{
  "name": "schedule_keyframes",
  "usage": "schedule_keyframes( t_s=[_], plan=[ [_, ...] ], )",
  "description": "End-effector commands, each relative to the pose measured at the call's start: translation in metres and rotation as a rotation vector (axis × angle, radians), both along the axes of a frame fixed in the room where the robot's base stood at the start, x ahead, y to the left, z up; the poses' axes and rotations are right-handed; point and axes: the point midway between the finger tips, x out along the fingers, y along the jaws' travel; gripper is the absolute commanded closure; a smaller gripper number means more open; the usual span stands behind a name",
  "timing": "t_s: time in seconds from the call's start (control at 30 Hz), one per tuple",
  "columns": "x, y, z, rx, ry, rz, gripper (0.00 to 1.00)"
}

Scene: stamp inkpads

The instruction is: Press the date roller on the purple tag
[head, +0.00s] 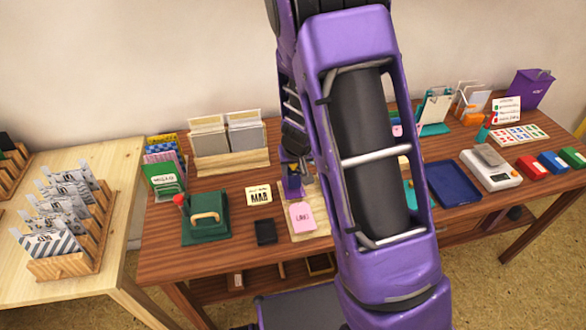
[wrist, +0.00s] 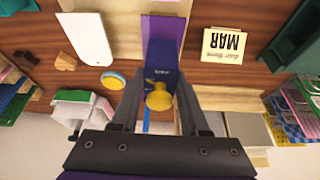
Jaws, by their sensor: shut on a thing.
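My gripper (wrist: 158,103) is shut on the date roller (wrist: 160,65), a dark blue-purple block with a yellow knob, held between the two fingers. In the head view the date roller (head: 292,186) is small and partly covered by my gripper, left of my arm. The purple tag (wrist: 179,27) lies on a pale board (wrist: 199,8) under and beside the roller. The roller covers much of the tag, and I cannot tell whether they touch. The tag is not clear in the head view.
A MAR calendar card (head: 259,195), a black pad (head: 265,232) and a pink tag (head: 302,216) lie close by. A green press (head: 206,217) stands left. A white tag (wrist: 86,37) and a round blue-yellow item (wrist: 113,79) are left in the wrist view. My arm hides the table's middle.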

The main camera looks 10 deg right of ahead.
Motion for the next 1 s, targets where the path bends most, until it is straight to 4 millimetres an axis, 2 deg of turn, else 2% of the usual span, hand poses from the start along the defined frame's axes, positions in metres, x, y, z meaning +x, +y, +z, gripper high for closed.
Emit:
schedule_keyframes(
  t_s=[0.03,0.3,0.6,1.0],
  plan=[
    [0.001,0.0,0.009,0.0,-0.002,0.001,1.0],
    [0.001,0.0,0.031,-0.001,-0.004,0.001,1.0],
    [0.002,0.001,0.049,-0.001,-0.006,0.002,1.0],
    [0.002,0.0,0.052,0.0,-0.005,0.0,1.0]
  ],
)
